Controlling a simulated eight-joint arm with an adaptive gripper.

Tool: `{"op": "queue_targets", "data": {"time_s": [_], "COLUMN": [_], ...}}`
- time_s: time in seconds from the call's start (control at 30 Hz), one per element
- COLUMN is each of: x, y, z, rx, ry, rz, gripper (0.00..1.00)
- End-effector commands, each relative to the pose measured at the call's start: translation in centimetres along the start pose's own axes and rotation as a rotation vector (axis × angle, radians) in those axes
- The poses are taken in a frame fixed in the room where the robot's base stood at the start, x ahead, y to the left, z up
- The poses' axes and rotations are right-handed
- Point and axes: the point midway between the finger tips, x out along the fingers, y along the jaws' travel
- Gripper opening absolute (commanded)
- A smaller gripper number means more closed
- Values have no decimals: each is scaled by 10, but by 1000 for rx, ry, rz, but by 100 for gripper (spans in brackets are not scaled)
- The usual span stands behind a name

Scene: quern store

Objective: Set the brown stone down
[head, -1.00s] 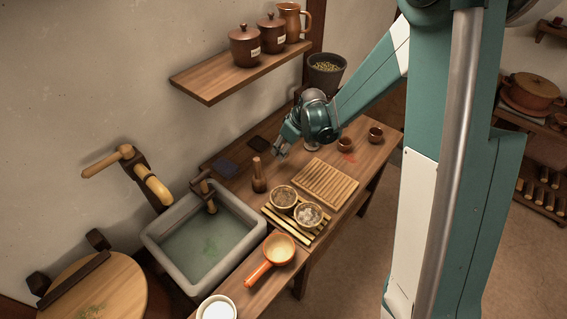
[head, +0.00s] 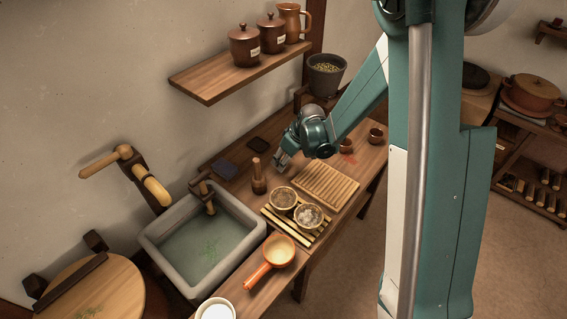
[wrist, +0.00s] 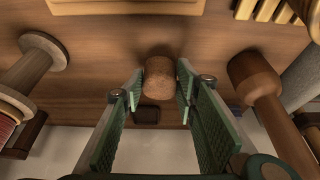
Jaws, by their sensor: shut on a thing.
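My gripper (head: 281,163) is above the back part of the wooden counter (head: 330,205), between the wooden pestle (head: 258,178) and the ridged board (head: 327,186). In the wrist view its green fingers (wrist: 160,85) are shut on a short, rounded brown stone (wrist: 160,78), one finger at each side. In the head view the stone is hidden by the gripper. I cannot tell whether its underside touches the counter. A black square pad (head: 258,143) and a dark blue pad (head: 225,168) lie flat by the wall.
A slatted rack (head: 268,212) with two bowls stands in front. The sink (head: 170,272) is at left, an orange-handled pan (head: 279,250) beside it. A shelf (head: 210,88) with jars hangs above.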

Motion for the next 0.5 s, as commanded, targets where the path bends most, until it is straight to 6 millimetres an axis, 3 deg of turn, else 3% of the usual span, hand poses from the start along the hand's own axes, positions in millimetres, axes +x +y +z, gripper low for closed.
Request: {"op": "queue_targets", "data": {"time_s": [0.13, 0.5], "x": [9, 11], "y": [0, 0], "z": [4, 5], "rx": [0, 0], "ry": [0, 0], "rz": [0, 0], "gripper": [13, 13]}}
